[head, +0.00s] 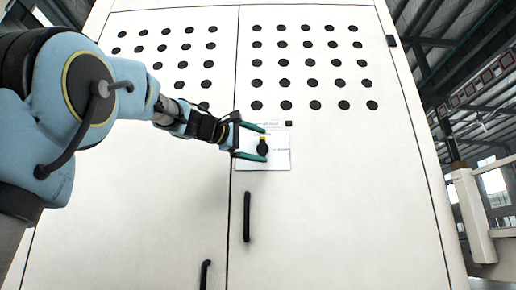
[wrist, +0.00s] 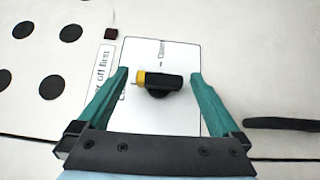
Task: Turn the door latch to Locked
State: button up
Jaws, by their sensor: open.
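The door latch (head: 262,148) is a small black knob with a yellow tip, on a white label plate (head: 279,160) on the cabinet door. In the head view its yellow tip points up. In the wrist view the latch (wrist: 160,82) lies between my fingers, with its yellow end toward the left finger. My gripper (head: 263,143) is open, its two green fingers one above and one below the latch. In the wrist view my gripper (wrist: 160,75) shows gaps between the latch and both fingers. The lettering on the plate is too small to read surely.
The white cabinet doors (head: 330,190) have rows of black round holes above. A black handle (head: 247,216) is below the latch, and another (head: 205,274) is lower left. A small dark square (head: 289,123) sits above the plate. A railing (head: 475,215) stands at the right.

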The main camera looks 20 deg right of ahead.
jog(key=shift+s+a+b, duration=0.3)
jog(key=shift+s, duration=0.4)
jog(key=shift+s+a+b, duration=0.25)
jog(key=shift+s+a, duration=0.1)
jog(key=shift+s, duration=0.3)
jog(key=shift+s+a+b, duration=0.3)
jog(key=shift+s, duration=0.4)
